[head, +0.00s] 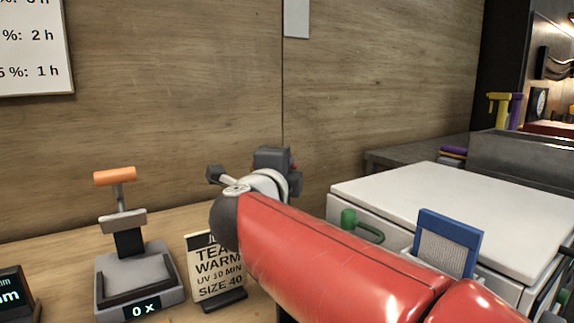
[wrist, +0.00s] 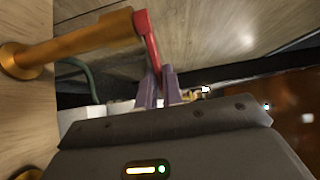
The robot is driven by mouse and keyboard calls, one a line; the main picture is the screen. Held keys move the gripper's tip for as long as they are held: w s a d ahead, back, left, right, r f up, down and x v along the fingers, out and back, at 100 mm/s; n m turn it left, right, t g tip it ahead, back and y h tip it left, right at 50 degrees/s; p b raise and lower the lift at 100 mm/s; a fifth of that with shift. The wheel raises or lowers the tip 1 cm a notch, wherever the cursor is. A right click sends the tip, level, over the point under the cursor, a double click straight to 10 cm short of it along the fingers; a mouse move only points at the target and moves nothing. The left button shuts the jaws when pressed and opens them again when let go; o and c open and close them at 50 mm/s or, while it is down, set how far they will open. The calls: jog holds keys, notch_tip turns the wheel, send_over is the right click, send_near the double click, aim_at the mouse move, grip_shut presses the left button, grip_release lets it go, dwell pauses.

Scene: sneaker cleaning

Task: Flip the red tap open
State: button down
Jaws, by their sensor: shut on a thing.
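The red tap (wrist: 148,38) is a red lever at the end of a brass pipe (wrist: 75,45) that comes from a round flange on the wooden wall in the wrist view. My gripper (wrist: 158,80) has its two purple fingers closed around the free end of the lever. The lever's tip between the fingers is mostly hidden. In the head view my red arm reaches toward the wooden wall and its dark wrist covers the fingers. I cannot make out the tap there.
A grey stand with an orange handle (head: 115,176) and a sign card (head: 212,270) stand left of my arm. A white-topped cabinet (head: 470,205), a green handle (head: 360,222) and a blue-framed brush-like item (head: 448,242) are at right. A green hose (wrist: 85,75) hangs below the pipe.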

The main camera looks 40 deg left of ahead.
dwell(0.3)
jog(key=c, duration=1.5)
grip_release()
jog(key=shift+c, duration=0.2)
jog(key=b+v, duration=0.1)
jog(key=v, duration=0.6)
jog(key=shift+s+d, duration=0.15)
jog(key=shift+s, duration=0.25)
jog(key=shift+w, duration=0.1)
